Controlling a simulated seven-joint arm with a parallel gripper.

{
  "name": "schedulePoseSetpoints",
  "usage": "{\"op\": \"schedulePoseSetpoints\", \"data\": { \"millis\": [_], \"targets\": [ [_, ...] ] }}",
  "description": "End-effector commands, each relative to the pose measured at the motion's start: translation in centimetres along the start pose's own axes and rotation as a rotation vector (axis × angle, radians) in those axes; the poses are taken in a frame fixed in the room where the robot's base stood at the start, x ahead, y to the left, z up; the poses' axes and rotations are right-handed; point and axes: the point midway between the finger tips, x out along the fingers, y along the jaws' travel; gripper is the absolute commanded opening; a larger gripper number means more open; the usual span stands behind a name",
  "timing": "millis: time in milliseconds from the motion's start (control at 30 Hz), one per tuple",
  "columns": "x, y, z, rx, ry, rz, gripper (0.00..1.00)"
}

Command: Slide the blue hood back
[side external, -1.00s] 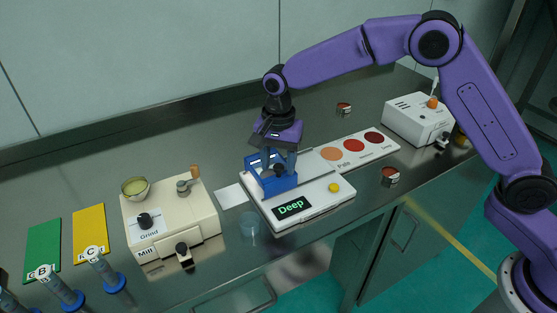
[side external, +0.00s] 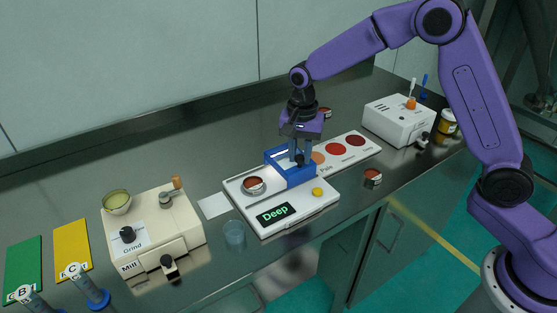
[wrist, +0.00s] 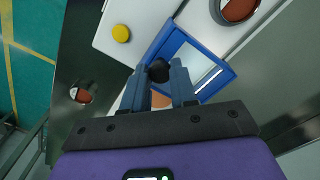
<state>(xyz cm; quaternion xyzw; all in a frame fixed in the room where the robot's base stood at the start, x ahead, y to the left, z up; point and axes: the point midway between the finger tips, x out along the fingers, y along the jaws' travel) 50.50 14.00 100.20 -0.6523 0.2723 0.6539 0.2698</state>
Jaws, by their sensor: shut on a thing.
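The blue hood (side external: 287,175) is a blue frame on the white device with the "Deep" display (side external: 276,213). It sits toward the device's right end, beside the colour card. My gripper (side external: 299,160) points down over it and is shut on the hood's dark knob. In the wrist view, the fingers (wrist: 159,82) are closed around the round black knob (wrist: 158,70), and the blue hood (wrist: 206,84) surrounds a pale window. A dish of reddish powder (side external: 253,186) lies uncovered on the device, left of the hood; it also shows in the wrist view (wrist: 238,9).
A yellow button (side external: 318,192) is at the device's front right. A colour card (side external: 350,147) lies behind the hood. The cream mill (side external: 153,230) and a clear cup (side external: 234,235) stand left. A white box (side external: 399,120) stands right. A small red dish (side external: 373,177) sits near the front edge.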

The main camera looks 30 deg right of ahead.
Motion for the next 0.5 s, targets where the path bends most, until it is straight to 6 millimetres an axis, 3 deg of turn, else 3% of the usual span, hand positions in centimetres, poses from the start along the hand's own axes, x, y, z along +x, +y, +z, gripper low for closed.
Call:
{"op": "schedulePoseSetpoints", "data": {
  "millis": [400, 433, 500],
  "targets": [
    [-0.13, 0.83, -1.04, 0.002, 0.004, -0.004, 0.0],
    [-0.13, 0.85, -1.06, 0.003, 0.004, -0.003, 0.34],
    [-0.12, 0.85, -1.04, 0.003, 0.004, -0.003, 0.53]
  ]
}}
